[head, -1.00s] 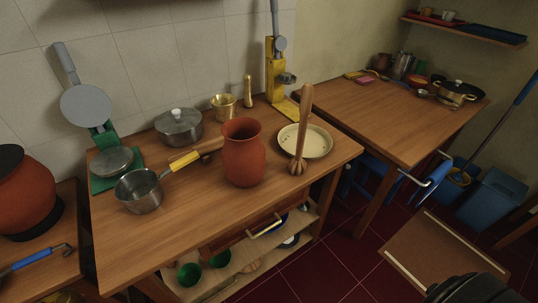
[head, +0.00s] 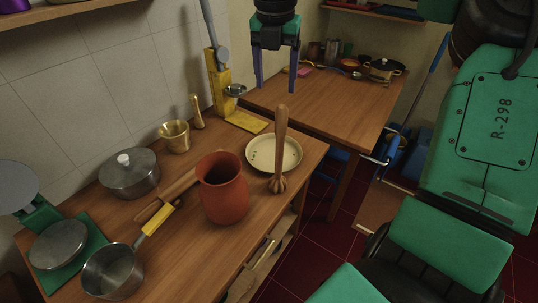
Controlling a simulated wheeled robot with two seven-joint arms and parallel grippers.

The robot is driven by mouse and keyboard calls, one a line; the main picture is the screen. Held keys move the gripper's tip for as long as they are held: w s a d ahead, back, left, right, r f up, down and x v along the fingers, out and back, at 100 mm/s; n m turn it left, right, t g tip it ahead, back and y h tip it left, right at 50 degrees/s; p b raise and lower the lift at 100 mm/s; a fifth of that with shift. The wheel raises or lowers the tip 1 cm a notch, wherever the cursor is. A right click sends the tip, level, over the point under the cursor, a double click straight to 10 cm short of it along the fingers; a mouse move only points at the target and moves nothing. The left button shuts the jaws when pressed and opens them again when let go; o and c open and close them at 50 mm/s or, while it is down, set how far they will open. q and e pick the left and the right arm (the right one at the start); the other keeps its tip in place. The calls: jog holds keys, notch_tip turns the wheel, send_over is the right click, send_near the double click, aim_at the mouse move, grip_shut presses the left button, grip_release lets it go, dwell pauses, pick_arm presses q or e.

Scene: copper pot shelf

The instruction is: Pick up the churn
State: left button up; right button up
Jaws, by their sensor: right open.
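The wooden churn (head: 281,145), a tall stick with a ribbed head, stands upright with its head down on the near wooden table. It stands in front of a cream plate (head: 262,158) and overlaps its edge in the picture. A reddish clay jar (head: 222,190) stands just left of it. My right gripper (head: 276,86) points down, open and empty, above the churn's top in the picture and apart from it. Its exact depth relative to the churn is hard to tell. My left gripper is out of view.
A lidded pot (head: 129,178), a saucepan (head: 110,272), a brass mortar (head: 174,137), a yellow press (head: 221,80) and a green scale (head: 62,250) share the near table. A second table (head: 335,105) stands behind, its front mostly clear.

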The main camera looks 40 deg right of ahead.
aim_at(283, 107)
jog(key=f, duration=0.2)
jog(key=d+f+p, duration=0.1)
jog(key=f, duration=0.1)
jog(key=d+f, duration=0.1)
jog(key=f, duration=0.2)
jog(key=shift+s+p, duration=0.3)
jog(key=shift+p, duration=0.05)
notch_tip(283, 107, down, 7)
jog(key=p, duration=0.3)
jog(key=shift+w+d+r, duration=0.1)
jog(key=shift+w+r, duration=0.05)
jog(key=shift+w+d+f, duration=0.1)
jog(key=shift+d+f, duration=0.05)
jog(key=shift+f, duration=0.2)
jog(key=c, duration=1.1)
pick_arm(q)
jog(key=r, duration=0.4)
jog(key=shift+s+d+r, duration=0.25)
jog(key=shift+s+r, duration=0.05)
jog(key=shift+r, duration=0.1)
pick_arm(e)
jog(key=shift+r, duration=0.1)
grip_shut()
